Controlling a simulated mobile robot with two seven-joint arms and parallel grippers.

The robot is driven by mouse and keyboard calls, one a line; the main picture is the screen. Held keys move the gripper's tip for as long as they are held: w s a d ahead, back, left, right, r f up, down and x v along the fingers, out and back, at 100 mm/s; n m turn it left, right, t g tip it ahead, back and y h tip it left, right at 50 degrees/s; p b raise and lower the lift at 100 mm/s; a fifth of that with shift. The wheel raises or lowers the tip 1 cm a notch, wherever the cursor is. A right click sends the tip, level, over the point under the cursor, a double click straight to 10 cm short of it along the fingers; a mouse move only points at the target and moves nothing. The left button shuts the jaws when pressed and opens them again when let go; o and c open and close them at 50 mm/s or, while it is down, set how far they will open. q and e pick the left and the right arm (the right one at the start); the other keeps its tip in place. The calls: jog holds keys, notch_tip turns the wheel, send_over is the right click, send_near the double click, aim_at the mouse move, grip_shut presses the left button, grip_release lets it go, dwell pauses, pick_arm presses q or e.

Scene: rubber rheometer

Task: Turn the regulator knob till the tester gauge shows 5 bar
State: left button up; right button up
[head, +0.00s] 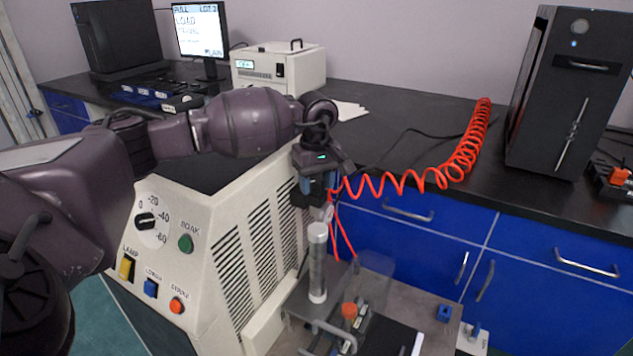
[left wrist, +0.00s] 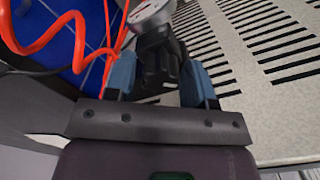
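My left gripper (head: 318,203) points down beside the vented side of the cream machine (head: 255,260). In the left wrist view its blue fingers (left wrist: 160,82) stand on either side of a black ribbed knob (left wrist: 160,62), which fills the space between them; I see no clear gap. A round silver-rimmed gauge (left wrist: 152,12) sits just beyond the knob, cut by the top edge; its reading is not legible. In the head view the gripper mostly hides the knob and gauge. My right gripper is not in view.
A coiled red hose (head: 440,178) runs from near the gripper across the black counter (head: 400,125). A black computer tower (head: 560,95) stands at right.

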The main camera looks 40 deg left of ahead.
aim_at(317, 180)
pick_arm(q)
jog(key=shift+o, duration=0.8)
jog(key=shift+r, duration=0.25)
notch_tip(317, 180, up, 9)
jog(key=shift+r+p, duration=0.15)
jog(key=shift+p, duration=0.7)
jog(key=shift+r, duration=0.5)
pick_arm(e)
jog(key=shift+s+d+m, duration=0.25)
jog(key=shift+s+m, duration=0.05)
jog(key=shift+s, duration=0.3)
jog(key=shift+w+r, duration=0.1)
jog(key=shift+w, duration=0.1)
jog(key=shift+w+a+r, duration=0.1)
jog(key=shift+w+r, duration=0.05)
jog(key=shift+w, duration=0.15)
